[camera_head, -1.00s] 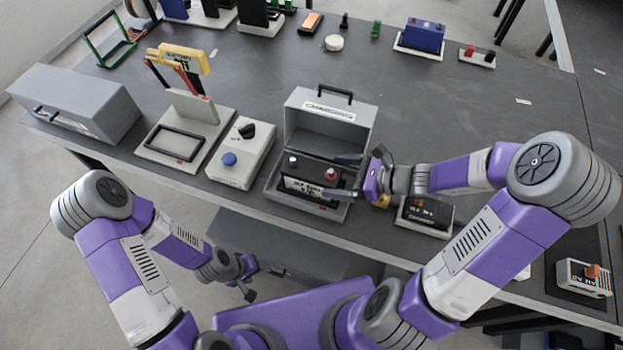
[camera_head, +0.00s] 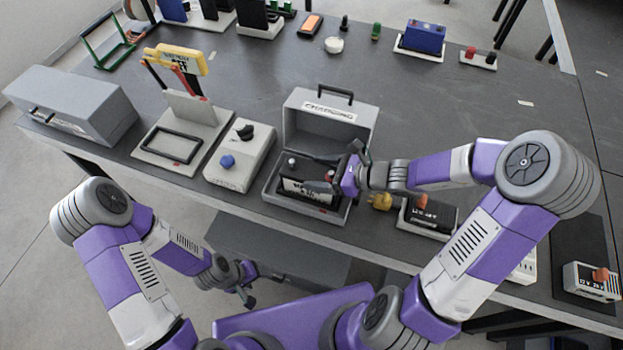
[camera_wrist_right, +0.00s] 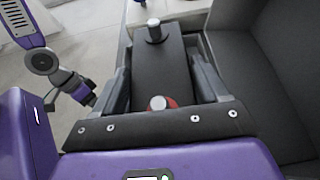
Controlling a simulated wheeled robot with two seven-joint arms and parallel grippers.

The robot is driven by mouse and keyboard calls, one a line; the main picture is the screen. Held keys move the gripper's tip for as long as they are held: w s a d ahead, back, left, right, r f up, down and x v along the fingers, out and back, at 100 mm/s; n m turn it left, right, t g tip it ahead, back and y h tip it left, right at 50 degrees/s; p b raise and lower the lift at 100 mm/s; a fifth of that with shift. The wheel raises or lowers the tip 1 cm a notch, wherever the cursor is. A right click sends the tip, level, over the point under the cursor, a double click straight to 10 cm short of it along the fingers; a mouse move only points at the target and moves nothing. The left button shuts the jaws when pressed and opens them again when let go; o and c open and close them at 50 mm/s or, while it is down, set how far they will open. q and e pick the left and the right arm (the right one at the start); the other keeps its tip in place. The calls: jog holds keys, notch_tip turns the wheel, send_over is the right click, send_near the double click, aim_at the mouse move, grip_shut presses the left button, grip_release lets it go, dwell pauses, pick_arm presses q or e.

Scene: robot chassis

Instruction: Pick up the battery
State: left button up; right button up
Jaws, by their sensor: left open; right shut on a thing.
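The black battery (camera_head: 300,186), with a white label and two terminals on top, sits in the open grey charging case (camera_head: 329,112). My right gripper (camera_head: 323,174) is at the battery's right half, coming from the right. In the right wrist view, its two fingers (camera_wrist_right: 163,90) lie along both sides of the battery (camera_wrist_right: 165,62), shut on it. A silver terminal shows at the far end, and a red-based one lies between the fingers. The battery's lower part is hidden in the case. My left gripper (camera_head: 244,284) is open and empty, low in front of the table.
A grey-white device with a blue knob (camera_head: 227,161) stands close left of the case. The table's middle behind the case is clear.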

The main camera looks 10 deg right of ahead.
grip_shut()
jog(key=shift+r, duration=0.15)
jog(key=shift+r, duration=0.1)
